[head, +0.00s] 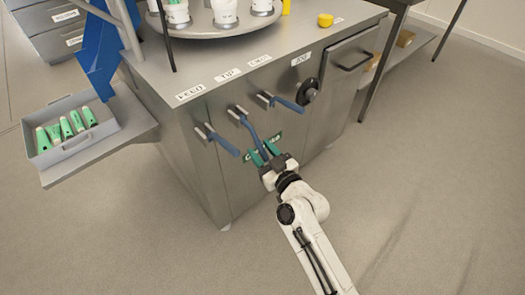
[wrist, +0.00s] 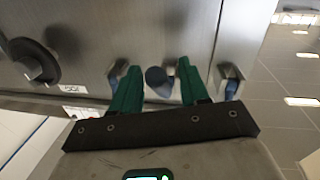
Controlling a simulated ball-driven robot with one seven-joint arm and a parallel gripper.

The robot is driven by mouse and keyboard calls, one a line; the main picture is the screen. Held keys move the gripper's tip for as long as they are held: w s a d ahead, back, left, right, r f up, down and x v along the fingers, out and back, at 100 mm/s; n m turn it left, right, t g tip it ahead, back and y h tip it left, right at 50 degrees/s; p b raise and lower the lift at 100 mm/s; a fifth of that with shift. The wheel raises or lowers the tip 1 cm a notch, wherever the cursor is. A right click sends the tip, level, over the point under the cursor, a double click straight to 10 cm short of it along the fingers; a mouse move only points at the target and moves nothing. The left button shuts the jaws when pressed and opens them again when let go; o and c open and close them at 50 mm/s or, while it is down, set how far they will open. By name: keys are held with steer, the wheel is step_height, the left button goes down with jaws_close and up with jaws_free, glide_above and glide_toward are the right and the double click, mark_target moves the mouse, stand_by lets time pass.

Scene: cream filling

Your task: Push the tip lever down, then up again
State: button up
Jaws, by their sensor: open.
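The tip lever (head: 251,128) is the middle of three blue-handled levers on the cabinet front, below the label that reads TIP (head: 228,75). Its handle slopes more steeply down in the picture than the other two. My gripper (head: 265,151) is open at the lower end of this handle, with its green fingers towards the cabinet. In the wrist view, the round dark-blue end of the lever (wrist: 156,78) sits between the two fingers of my gripper (wrist: 158,68), with gaps visible on both sides. Contact with the handle cannot be told.
The feed lever (head: 221,142) is left of the tip lever, and another lever (head: 287,104) is right. A black knob (head: 308,90) is further right. A tray of green tubes (head: 76,130) sits on a side shelf. Floor (head: 420,190) is clear at right.

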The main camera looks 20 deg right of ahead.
jaws_close()
stand_by(0.3)
steer(key=shift+r, duration=0.1)
